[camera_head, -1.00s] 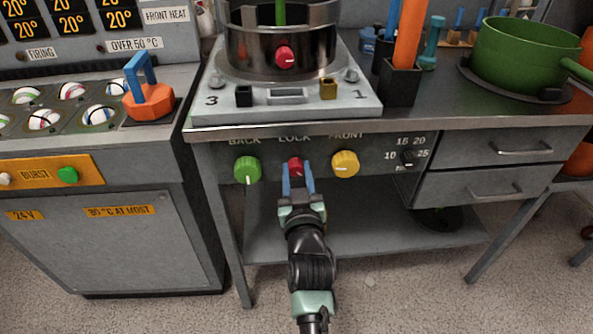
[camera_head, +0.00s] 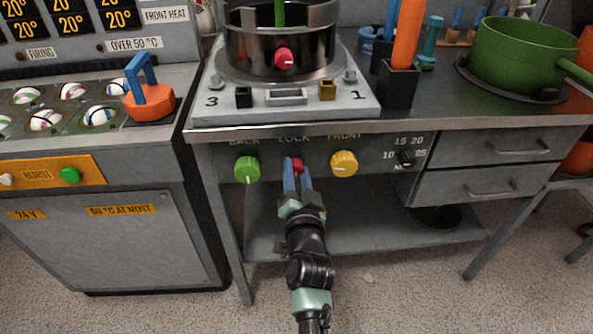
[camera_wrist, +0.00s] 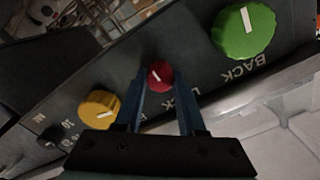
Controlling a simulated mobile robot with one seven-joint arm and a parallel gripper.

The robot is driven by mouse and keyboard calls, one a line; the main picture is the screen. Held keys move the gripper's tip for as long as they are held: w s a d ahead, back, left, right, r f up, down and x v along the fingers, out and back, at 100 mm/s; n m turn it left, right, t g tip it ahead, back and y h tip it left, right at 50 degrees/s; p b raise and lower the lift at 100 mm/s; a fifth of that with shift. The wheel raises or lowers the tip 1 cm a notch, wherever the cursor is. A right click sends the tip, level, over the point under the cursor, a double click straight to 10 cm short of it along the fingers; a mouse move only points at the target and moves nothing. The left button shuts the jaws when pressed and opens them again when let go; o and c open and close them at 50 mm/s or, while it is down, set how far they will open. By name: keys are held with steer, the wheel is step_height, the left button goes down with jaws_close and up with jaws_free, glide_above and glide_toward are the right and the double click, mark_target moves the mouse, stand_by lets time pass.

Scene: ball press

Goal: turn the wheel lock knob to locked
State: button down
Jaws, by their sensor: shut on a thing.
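The red lock knob (camera_head: 293,164) sits on the grey front panel under the label LOCK, between the green BACK knob (camera_head: 247,169) and the yellow FRONT knob (camera_head: 344,163). My gripper (camera_head: 297,172) reaches up to it from below, with its blue fingers shut on the red knob. In the wrist view the red knob (camera_wrist: 160,73) lies between the blue fingertips, its pale pointer line tilted. The green knob (camera_wrist: 243,32) is at the upper right there and the yellow knob (camera_wrist: 99,109) at the lower left. The fingers partly hide the LOCK lettering in the wrist view.
A small black dial (camera_head: 405,158) and two drawers (camera_head: 490,146) are to the right on the bench. Above is a press base (camera_head: 210,108) with another red knob (camera_head: 284,58). A grey cabinet (camera_head: 105,240) stands at the left. The shelf below (camera_head: 400,235) looks mostly clear.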

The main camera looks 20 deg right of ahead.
steer(key=shift+m, duration=0.3)
steer(key=c, duration=0.5)
jaws_free()
steer(key=p+v, duration=0.3)
steer(key=v, duration=1)
